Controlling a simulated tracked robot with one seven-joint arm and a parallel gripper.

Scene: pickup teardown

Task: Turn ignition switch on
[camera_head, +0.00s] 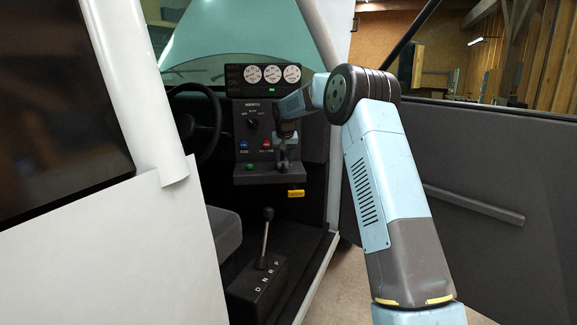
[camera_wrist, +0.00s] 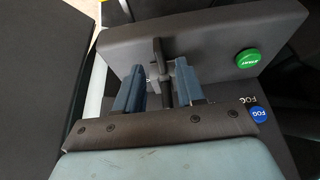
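A dark upright key-like piece (camera_wrist: 158,52), which looks like the ignition switch, stands on the grey console ledge (camera_wrist: 215,35) in the wrist view. My gripper (camera_wrist: 160,68) has its two blue fingers on either side of this piece, with gaps visible, so it appears open around it. In the head view my gripper (camera_head: 287,154) points down at the ledge under the dashboard panel and hides the switch there. The switch's on and off marks cannot be read.
A green START button (camera_wrist: 248,58) and a blue FOG button (camera_wrist: 258,116) lie right of my gripper. The steering wheel (camera_head: 196,124), rotary knob (camera_head: 253,123), yellow tag (camera_head: 296,193) and gear lever (camera_head: 265,237) are nearby. The open door (camera_head: 480,190) stands right of my arm.

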